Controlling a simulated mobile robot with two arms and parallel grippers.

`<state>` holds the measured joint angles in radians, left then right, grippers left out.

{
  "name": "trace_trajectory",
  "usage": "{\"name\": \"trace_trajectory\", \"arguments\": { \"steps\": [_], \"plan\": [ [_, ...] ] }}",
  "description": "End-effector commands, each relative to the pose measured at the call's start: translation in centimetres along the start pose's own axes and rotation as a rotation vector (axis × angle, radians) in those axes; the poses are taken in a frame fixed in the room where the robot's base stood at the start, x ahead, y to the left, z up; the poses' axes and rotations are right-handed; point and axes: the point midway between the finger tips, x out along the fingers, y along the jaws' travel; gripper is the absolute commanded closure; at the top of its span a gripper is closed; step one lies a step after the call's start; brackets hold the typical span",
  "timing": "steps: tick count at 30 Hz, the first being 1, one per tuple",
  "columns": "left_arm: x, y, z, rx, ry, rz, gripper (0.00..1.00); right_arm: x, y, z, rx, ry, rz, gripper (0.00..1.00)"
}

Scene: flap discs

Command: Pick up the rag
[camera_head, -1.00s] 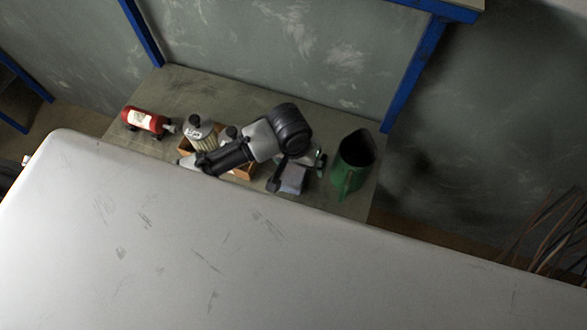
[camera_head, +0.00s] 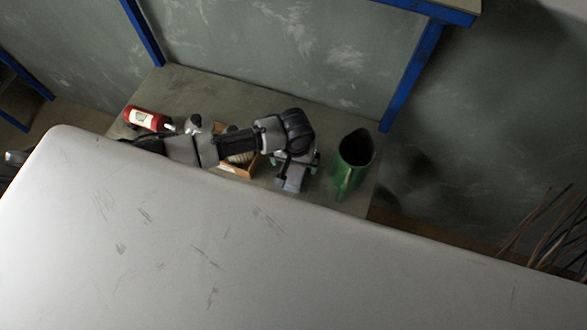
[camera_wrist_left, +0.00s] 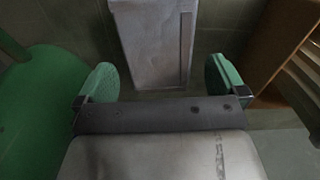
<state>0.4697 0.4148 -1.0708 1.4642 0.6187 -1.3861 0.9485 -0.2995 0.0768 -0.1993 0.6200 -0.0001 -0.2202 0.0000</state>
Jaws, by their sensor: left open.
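A pale grey-lavender folded piece, which I take to be the rag (camera_head: 291,180), lies on the low surface between a cardboard box and a green jug. In the left wrist view the rag (camera_wrist_left: 152,45) is a flat-faced, rectangular shape with a darker strip along its right side. My left gripper (camera_head: 296,166) is over it in the head view. In the left wrist view its two green fingertips (camera_wrist_left: 161,80) are spread wide, with the rag showing between and beyond them. I cannot tell whether they touch it. My right gripper is not in view.
The green jug (camera_head: 354,160) stands close to the right. The cardboard box (camera_head: 246,170) with ribbed discs is close to the left. A red bottle (camera_head: 147,119) lies farther left. A large pale surface (camera_head: 200,240) fills the front, and a wall (camera_head: 280,50) stands behind.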

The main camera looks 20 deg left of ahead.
Motion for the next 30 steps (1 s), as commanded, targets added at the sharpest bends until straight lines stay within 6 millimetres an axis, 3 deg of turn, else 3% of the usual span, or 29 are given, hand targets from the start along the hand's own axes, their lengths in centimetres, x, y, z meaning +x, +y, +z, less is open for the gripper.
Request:
{"name": "trace_trajectory", "arguments": {
  "steps": [6, 13, 23, 30],
  "plan": [
    [2.2, 0.0, -0.1, 0.001, 0.001, 0.000, 0.00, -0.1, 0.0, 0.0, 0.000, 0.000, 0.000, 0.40],
    [2.3, 0.0, -0.1, 0.002, 0.002, 0.001, 0.00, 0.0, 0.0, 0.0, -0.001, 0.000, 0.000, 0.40],
    [2.3, 0.0, 0.0, 0.001, 0.001, 0.000, 0.49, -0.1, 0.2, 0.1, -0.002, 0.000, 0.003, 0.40],
    [2.1, 0.0, -0.1, 0.001, 0.002, 0.001, 0.49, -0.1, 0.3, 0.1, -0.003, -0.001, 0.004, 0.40]
  ]
}}
